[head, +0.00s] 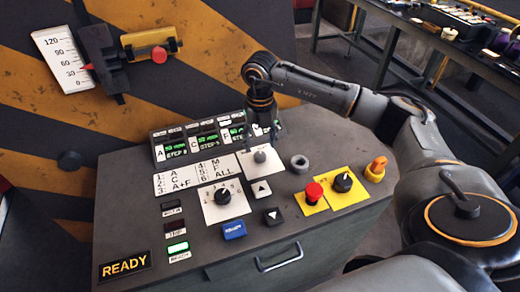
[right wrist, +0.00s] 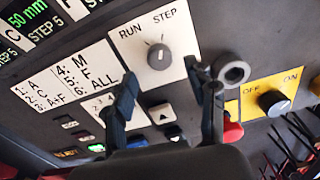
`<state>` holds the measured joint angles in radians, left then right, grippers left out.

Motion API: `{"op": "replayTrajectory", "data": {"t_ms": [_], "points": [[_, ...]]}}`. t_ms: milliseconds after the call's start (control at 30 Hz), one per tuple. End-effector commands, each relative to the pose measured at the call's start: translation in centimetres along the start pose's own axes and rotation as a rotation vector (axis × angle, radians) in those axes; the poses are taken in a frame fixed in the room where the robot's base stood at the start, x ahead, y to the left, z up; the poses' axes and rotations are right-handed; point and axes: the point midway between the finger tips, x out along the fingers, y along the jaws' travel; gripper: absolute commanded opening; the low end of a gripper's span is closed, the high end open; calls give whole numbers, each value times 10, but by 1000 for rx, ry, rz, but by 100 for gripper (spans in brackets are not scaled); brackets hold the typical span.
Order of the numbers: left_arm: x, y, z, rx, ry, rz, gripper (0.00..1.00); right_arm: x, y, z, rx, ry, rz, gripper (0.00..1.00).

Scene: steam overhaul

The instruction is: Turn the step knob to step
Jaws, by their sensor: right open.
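The step knob (right wrist: 158,55) is a small grey knob on a white plate (right wrist: 182,42) marked RUN and STEP. A light mark shows at its upper edge; I cannot tell exactly which label it points to. In the head view the knob (head: 260,156) is at the panel's upper middle. My right gripper (head: 263,136) is open and points down, just above and behind the knob in that view. In the right wrist view its two dark fingers (right wrist: 160,78) are spread, with the knob framed between and beyond their tips. Contact is not visible. My left gripper is not in view.
A grey ring (head: 299,163), red button (head: 314,192), OFF/ON knob (head: 343,182) and orange knob (head: 376,168) sit right of the plate. A numbered selector (head: 223,196) and arrow buttons (head: 262,188) are nearer. Green displays (head: 205,139) stand behind. A READY sign (head: 125,266) is front left.

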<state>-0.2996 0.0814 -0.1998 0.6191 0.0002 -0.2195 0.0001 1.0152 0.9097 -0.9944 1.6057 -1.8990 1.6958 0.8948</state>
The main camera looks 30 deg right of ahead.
Motion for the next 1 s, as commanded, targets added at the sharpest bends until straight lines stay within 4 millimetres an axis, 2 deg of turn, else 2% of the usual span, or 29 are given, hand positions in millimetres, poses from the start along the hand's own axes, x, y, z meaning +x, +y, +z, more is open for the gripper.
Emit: {"op": "replayTrajectory", "data": {"t_ms": [33,200,400,1000], "points": [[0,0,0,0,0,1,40,-13,0,1,0,-5,1,56],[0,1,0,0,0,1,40,-47,0,1,0,-4,1,56],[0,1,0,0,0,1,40,-70,0,0,1,-2,1,56],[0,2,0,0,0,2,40,-75,0,0,0,-1,0,56]]}}
